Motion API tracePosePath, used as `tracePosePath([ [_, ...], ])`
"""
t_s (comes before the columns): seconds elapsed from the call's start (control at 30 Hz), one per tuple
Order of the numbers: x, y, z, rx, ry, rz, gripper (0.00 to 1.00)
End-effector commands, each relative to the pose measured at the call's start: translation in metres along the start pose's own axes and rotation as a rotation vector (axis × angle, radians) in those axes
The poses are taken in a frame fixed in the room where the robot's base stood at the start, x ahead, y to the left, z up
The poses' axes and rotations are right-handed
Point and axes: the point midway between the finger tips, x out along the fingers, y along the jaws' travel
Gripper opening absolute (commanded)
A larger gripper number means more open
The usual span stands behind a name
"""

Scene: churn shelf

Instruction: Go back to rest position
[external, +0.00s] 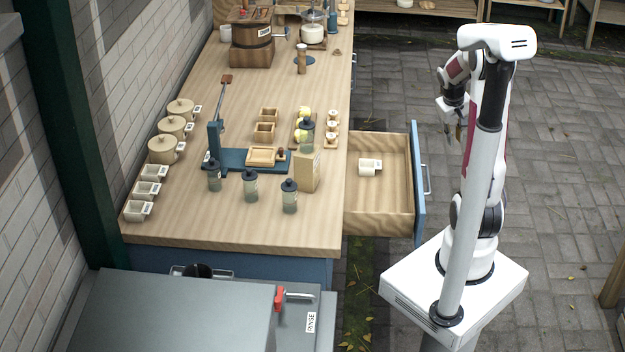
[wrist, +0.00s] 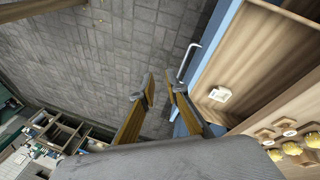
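My gripper (external: 457,122) is raised to the right of the open drawer (external: 391,228) in the external view, apart from everything. In the wrist view my gripper (wrist: 162,88) shows two fingers with a gap between them and nothing held. The arm stands on a white base right of the counter. The drawer is pulled out from the counter's right side. A small white labelled cup (external: 368,168) lies inside the drawer; it also shows in the wrist view (wrist: 220,94).
The wooden counter (external: 170,226) holds lidded pots (external: 165,150), dark-capped bottles (external: 250,188), a blue press stand (external: 216,140) and a wooden churn (external: 251,45). The drawer's blue front (external: 419,180) juts toward my arm. Paved floor (external: 570,190) behind the arm is clear.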

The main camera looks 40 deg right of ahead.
Motion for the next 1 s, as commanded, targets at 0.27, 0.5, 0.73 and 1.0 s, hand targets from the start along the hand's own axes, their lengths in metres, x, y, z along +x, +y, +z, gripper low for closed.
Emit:
tracePosePath([
  [0.27,-0.048,-0.055,0.035,0.035,-0.015,-0.073,0.14],
  [0.5,-0.082,-0.098,0.067,0.039,-0.012,-0.138,0.14],
  [0.73,-0.111,-0.134,0.095,0.018,0.012,-0.2,0.14],
  [1.0,-0.141,-0.168,0.122,-0.034,0.083,-0.266,0.14],
])
